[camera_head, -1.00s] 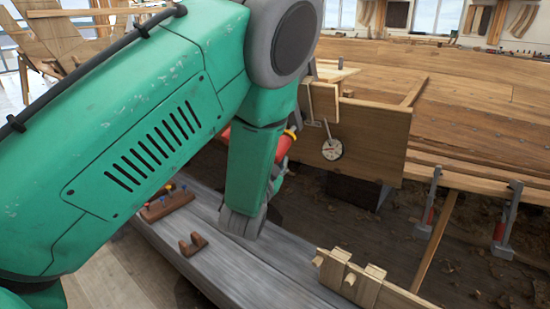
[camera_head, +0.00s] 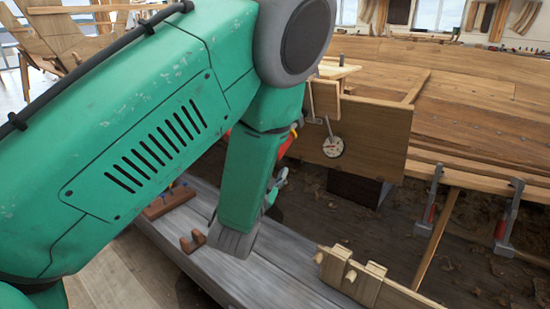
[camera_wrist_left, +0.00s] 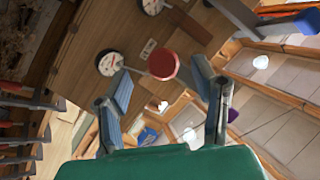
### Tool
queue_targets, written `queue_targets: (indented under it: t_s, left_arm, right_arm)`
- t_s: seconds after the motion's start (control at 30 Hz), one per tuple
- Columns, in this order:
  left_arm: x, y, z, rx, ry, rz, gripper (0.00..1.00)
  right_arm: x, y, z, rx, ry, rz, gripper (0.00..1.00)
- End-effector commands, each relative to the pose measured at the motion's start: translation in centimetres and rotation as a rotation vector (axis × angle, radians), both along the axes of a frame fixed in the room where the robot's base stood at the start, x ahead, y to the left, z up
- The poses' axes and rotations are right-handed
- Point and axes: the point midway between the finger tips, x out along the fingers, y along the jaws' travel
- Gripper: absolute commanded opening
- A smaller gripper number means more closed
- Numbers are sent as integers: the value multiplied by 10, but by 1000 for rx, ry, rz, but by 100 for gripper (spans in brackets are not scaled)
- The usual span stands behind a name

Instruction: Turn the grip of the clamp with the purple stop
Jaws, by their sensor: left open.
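My left arm covers much of the head view, and its gripper is mostly hidden behind it, with part showing near the red thing. In the left wrist view my left gripper (camera_wrist_left: 162,92) is open, with its fingers apart. A red round grip (camera_wrist_left: 163,65) appears between and just beyond the fingertips. I cannot tell whether they touch it. A small purple piece (camera_wrist_left: 233,115), perhaps the purple stop, shows beside the right finger, partly hidden. In the head view a red part (camera_head: 286,146) shows behind my forearm. My right gripper is not in view.
A wooden panel (camera_head: 370,135) with a dial gauge (camera_head: 332,147) stands beyond my arm. Red-handled clamps (camera_head: 508,220) hang along the hull planks at right. A grey bench (camera_head: 270,265) below holds a brown bracket (camera_head: 193,241) and wooden pegs (camera_head: 350,275). A blue piece (camera_wrist_left: 308,21) shows at upper right.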

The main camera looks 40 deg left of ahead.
Motion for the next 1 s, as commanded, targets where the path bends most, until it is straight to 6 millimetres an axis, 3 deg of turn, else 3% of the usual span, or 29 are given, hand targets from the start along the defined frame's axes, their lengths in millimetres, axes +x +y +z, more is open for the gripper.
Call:
queue_targets:
  t_s: [0.2,0.4,1.0]
  left_arm:
    - [-44,-15,-6,0,6,-1,53]
    - [-66,-22,-8,-1,6,-1,53]
    - [-70,-23,-8,0,3,0,53]
  right_arm:
    - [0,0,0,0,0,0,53]
    - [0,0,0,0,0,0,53]
    - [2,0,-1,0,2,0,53]
